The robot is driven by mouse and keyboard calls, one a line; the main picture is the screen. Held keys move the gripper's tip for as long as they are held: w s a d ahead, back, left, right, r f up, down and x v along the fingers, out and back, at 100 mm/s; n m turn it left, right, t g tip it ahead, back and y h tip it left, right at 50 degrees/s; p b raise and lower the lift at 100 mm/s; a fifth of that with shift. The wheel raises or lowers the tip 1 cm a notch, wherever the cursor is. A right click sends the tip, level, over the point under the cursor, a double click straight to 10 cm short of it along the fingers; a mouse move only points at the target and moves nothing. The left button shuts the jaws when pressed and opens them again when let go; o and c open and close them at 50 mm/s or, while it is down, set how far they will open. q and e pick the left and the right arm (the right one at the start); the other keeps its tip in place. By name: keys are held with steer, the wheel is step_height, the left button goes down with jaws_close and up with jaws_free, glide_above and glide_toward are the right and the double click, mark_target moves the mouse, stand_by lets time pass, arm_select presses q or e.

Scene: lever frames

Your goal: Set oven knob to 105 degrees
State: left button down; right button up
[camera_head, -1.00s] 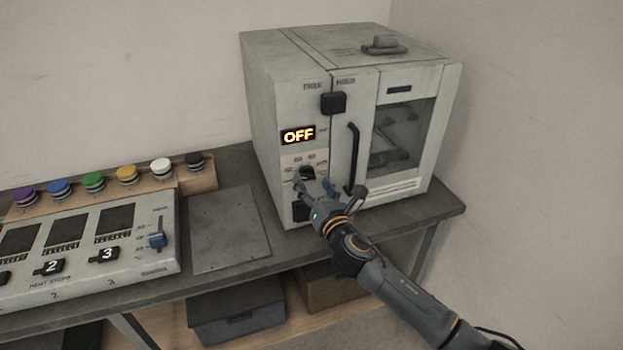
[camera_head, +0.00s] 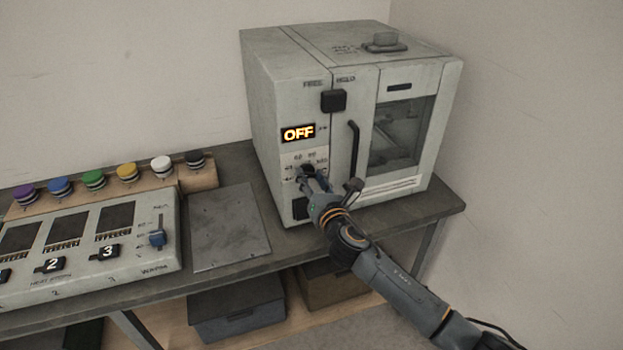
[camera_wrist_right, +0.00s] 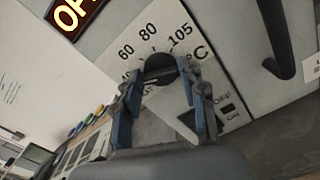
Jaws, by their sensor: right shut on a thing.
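The oven (camera_head: 285,75) stands on the bench, its lit display (camera_head: 298,133) reading OFF. Its black round knob (camera_wrist_right: 160,68) sits on a white dial plate marked 60, 80 and 105 in the right wrist view. In the head view the knob (camera_head: 305,171) is partly hidden by my right gripper (camera_head: 313,180). In the right wrist view the fingers of my right gripper (camera_wrist_right: 160,92) stand on either side of the knob, shut on it. The knob's pointer setting is hard to read. My left gripper is not in view.
The oven's dark door handle (camera_head: 353,155) is close to the right of my right gripper. A black switch marked OFF (camera_wrist_right: 187,118) sits below the dial. A heat station (camera_head: 80,285) and a bare metal plate (camera_head: 228,228) lie to the left.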

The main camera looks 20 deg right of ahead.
steer(key=shift+m, duration=0.3)
steer(key=m, duration=0.6)
steer(key=shift+d+f+m+b, duration=0.1)
steer(key=shift+m+b, duration=0.25)
steer(key=shift+m, duration=0.05)
steer(key=m, duration=0.6)
steer(key=shift+f, duration=0.1)
steer(key=m, duration=0.6)
steer(key=shift+f+m, duration=0.1)
steer(key=shift+m, duration=0.2)
steer(key=m+p, duration=0.1)
steer(key=m, duration=0.3)
steer(key=shift+f+m+p, duration=0.1)
steer(key=shift+m+p, duration=0.25)
steer(key=shift+m, duration=1.05)
